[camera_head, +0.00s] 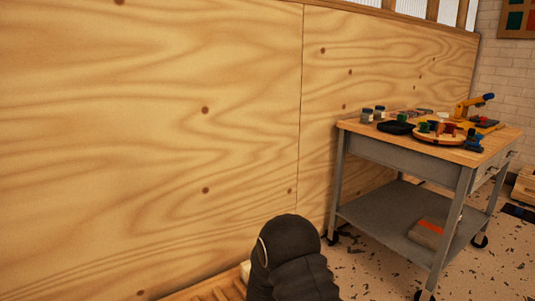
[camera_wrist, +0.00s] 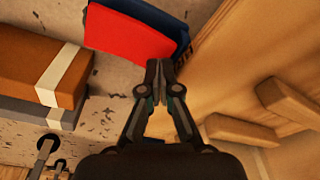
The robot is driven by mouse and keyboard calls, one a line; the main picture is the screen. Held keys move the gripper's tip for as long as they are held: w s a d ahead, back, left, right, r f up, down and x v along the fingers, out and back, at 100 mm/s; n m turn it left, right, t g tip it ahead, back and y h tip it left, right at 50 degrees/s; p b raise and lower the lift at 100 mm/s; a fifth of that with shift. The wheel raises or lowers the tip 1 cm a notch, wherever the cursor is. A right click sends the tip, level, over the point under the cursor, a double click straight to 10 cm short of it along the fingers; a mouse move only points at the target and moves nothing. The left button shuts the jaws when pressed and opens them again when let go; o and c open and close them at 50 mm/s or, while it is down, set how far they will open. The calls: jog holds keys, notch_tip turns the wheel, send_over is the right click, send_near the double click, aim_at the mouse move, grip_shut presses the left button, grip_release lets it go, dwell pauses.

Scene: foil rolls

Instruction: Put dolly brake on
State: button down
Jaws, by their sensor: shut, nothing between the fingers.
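No dolly or brake shows clearly in either view. In the wrist view my gripper (camera_wrist: 160,72) is shut and empty, with its fingertips together. The tips overlap the lower edge of a red panel (camera_wrist: 130,38) in the picture; I cannot tell whether they touch it. A dark part with a rounded end (camera_wrist: 47,146) stands at the lower left of that view; I cannot tell what it is. In the head view my dark arm hides part of a slatted wooden thing (camera_head: 207,290) at the bottom edge, and my gripper is out of sight.
A wheeled workbench (camera_head: 403,154) with small items on top stands at the right of the head view. A tall plywood wall (camera_head: 150,130) fills the left. In the wrist view, a brown box (camera_wrist: 25,62) lies at left and wooden blocks (camera_wrist: 290,102) at right.

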jog(key=shift+f, duration=0.6)
jog(key=shift+r, duration=0.1)
jog(key=shift+r+p, duration=1.6)
jog(key=shift+r, duration=1.85)
